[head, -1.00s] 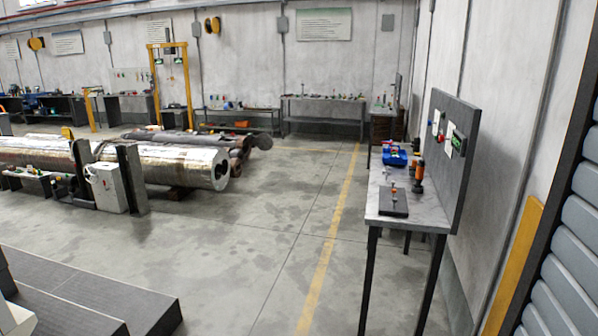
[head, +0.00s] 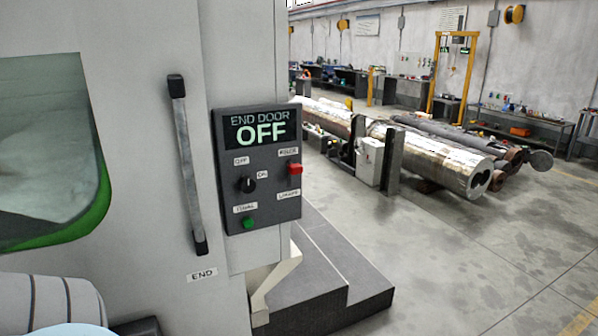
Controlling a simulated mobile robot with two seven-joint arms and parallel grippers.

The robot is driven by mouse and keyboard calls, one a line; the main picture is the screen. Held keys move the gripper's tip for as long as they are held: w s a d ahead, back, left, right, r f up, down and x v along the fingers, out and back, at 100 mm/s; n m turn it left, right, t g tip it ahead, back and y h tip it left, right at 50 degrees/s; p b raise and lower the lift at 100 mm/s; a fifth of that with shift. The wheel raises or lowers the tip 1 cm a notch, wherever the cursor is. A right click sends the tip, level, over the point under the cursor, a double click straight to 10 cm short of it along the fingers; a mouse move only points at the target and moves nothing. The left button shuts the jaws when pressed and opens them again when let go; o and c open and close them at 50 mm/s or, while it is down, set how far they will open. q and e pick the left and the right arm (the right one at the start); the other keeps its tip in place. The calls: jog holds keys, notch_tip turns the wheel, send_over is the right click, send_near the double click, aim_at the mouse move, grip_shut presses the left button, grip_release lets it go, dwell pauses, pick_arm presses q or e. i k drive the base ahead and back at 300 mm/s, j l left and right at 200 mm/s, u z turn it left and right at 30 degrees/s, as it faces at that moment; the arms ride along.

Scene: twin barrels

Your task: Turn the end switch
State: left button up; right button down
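The end door control panel (head: 262,215) is a dark box on the pale machine wall, with a lit display (head: 255,129) reading "END DOOR OFF". The end switch (head: 247,185) is a black rotary knob at the panel's middle left, between labels that appear to read "OFF" and "ON". A red button (head: 294,169) is to its right and a green button (head: 249,222) below it. Neither gripper shows in the head view. A pale rounded part, which may be mine, shows at the bottom left.
The machine door has a dark vertical handle (head: 187,165) and an "END" label (head: 201,275) left of the panel. A dark step platform (head: 325,275) stands below right. Metal barrels (head: 440,155) lie behind. The floor (head: 470,265) at right is clear.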

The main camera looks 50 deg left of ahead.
aim_at(248, 185)
jog(key=u, duration=1.5)
